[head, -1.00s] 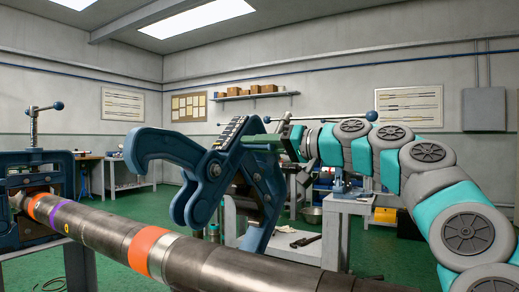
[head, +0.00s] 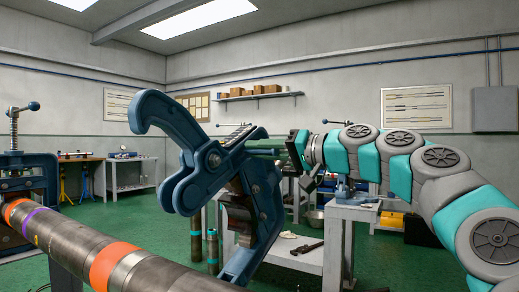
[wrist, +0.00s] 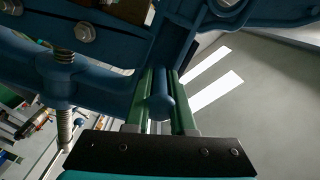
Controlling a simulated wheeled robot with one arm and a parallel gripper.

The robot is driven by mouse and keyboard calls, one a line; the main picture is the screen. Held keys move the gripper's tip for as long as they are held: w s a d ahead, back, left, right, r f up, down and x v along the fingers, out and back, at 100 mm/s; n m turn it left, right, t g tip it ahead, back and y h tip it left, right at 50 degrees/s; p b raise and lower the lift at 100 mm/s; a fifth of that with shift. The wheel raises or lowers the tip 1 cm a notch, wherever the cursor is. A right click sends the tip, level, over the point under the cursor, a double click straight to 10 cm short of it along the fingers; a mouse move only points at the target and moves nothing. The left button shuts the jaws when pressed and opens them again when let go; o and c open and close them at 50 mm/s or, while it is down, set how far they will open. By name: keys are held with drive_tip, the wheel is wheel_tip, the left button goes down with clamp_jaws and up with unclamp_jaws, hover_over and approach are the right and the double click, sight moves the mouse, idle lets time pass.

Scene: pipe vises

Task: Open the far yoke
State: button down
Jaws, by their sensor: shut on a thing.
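The blue yoke (head: 205,160) of the vise in the middle of the head view is tilted up, its hooked end (head: 150,110) raised at the upper left, clear of the pipe. My gripper (head: 264,146) is at the yoke's right side. In the wrist view its green fingers (wrist: 161,100) are shut on a blue round-ended handle (wrist: 160,108) of the yoke. The yoke's body fills the top of that view, with a threaded screw (wrist: 65,100) at left. The yoke partly hides the fingertips in the head view.
A dark pipe (head: 70,243) with orange and purple bands crosses the lower left. Another blue vise (head: 20,180) stands at the left edge. A white workbench (head: 312,255) with tools is behind the yoke. Green floor is open at left.

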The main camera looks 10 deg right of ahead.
drive_tip(key=shift+f, duration=0.25)
drive_tip(key=c, duration=0.8)
unclamp_jaws()
drive_tip(key=shift+r, duration=0.15)
drive_tip(key=shift+o, duration=0.2)
drive_tip(key=shift+d, duration=0.1)
drive_tip(key=b+v, duration=0.1)
drive_tip(key=v, duration=0.6)
drive_tip(key=shift+s+d, duration=0.25)
drive_tip(key=shift+s, duration=0.05)
